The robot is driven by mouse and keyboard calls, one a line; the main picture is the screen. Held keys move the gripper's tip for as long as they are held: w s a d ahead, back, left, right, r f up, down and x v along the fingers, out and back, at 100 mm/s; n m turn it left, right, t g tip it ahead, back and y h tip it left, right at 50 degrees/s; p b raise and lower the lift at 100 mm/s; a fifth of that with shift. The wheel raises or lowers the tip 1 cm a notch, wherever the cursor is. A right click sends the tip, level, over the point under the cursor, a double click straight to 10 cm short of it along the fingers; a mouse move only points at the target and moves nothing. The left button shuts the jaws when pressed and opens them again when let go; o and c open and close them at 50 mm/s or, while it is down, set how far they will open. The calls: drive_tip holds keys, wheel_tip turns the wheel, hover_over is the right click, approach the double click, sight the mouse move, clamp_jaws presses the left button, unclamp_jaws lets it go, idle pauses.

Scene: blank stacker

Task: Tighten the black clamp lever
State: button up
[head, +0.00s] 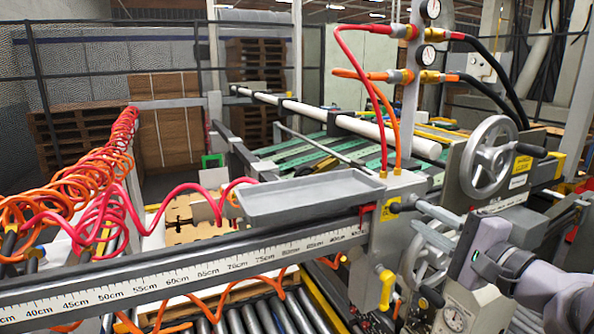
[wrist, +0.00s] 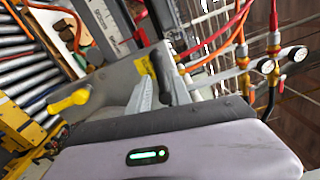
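The black clamp lever (wrist: 157,70) shows in the wrist view as a dark handle beside a yellow label on a grey metal block. In the head view the lever (head: 402,203) is small, by the yellow label at the end of the ruled beam. My gripper (wrist: 163,88) reaches towards the block, its pale grey fingers apart on either side of the lever's near end. Whether they touch it I cannot tell. In the head view my gripper (head: 420,216) comes in from the right, close to the lever.
A yellow-handled lever (head: 386,286) hangs below on the same block. A large handwheel (head: 488,158) stands above my gripper. A grey tray (head: 305,197) sits on the ruled beam (head: 190,273). Red and orange hoses (head: 372,95) rise beside the block to gauges.

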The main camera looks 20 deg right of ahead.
sight(409, 205)
drive_tip(key=shift+w+a+r+p, duration=0.15)
drive_tip(key=shift+w+p, duration=1.05)
drive_tip(key=shift+w, duration=0.8)
drive_tip(key=shift+r+m+p, duration=0.2)
drive_tip(key=shift+m+p, duration=0.2)
drive_tip(key=shift+p, duration=0.5)
drive_tip(key=m+p, duration=0.1)
drive_tip(key=p, duration=0.1)
drive_tip(key=r+m+p, duration=0.1)
drive_tip(key=p, duration=0.2)
drive_tip(key=shift+d, duration=0.25)
drive_tip(key=m+p, duration=0.2)
drive_tip(key=p, duration=0.1)
drive_tip(key=r+m+p, duration=0.1)
drive_tip(key=p, duration=0.3)
drive_tip(key=shift+d+r+m, duration=0.15)
drive_tip(key=shift+d+m, duration=0.25)
drive_tip(key=s+d+r+m+p, duration=0.1)
drive_tip(key=s+d+m+p, duration=0.3)
drive_tip(key=s+m+p, duration=0.3)
drive_tip(key=s+m, duration=0.1)
drive_tip(key=m, duration=0.1)
drive_tip(key=shift+s+d+r+m, duration=0.15)
drive_tip(key=shift+s+d+m, duration=0.2)
drive_tip(key=shift+m, duration=0.05)
